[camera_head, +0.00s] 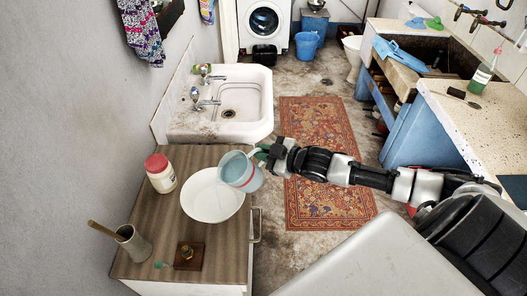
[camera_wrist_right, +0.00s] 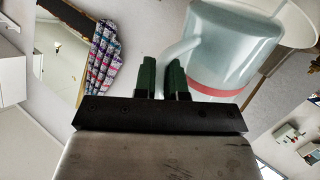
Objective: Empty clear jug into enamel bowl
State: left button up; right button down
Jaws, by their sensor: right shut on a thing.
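The clear jug (camera_head: 246,180), bluish with a red band, is tilted with its mouth to the left, over the right edge of the white enamel bowl (camera_head: 208,200). No stream between jug and bowl can be made out, and I cannot tell how much the jug holds. The bowl stands on the brown cabinet top. My right gripper (camera_head: 263,153) is shut on the jug's handle, on its right side. In the right wrist view the green fingers (camera_wrist_right: 163,76) are at the handle of the jug (camera_wrist_right: 232,45). My left gripper is not in view.
A red-lidded jar (camera_head: 161,174) stands left of the bowl. A grey pot with a wooden stick (camera_head: 133,245) and a small brown block with a brass knob (camera_head: 188,257) stand in front. The sink (camera_head: 225,115) is behind the cabinet top (camera_head: 160,215).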

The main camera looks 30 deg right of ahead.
aim_at(252, 152)
jog(key=shift+a+r+n+p, duration=0.3)
jog(key=shift+r+p, duration=0.1)
jog(key=shift+p, duration=0.3)
jog(key=shift+h, duration=0.3)
dwell(0.7)
jog(key=shift+w+a+r+n+g+p, duration=0.1)
jog(key=shift+a+r+n+g+p, duration=0.25)
jog(key=shift+p, duration=0.65)
jog(key=shift+a, duration=0.1)
dwell(0.5)
jog(key=shift+a+r+n+h+p, duration=0.2)
jog(key=shift+a+n+h+p, duration=0.25)
jog(key=shift+p, duration=0.3)
jog(key=shift+r+p, duration=0.1)
jog(key=shift+p, duration=0.25)
dwell(0.6)
jog(key=shift+a+r+g+h+p, duration=0.15)
jog(key=shift+a+g+h+p, duration=0.1)
jog(key=shift+a+h+p, duration=0.15)
jog(key=shift+n, duration=0.3)
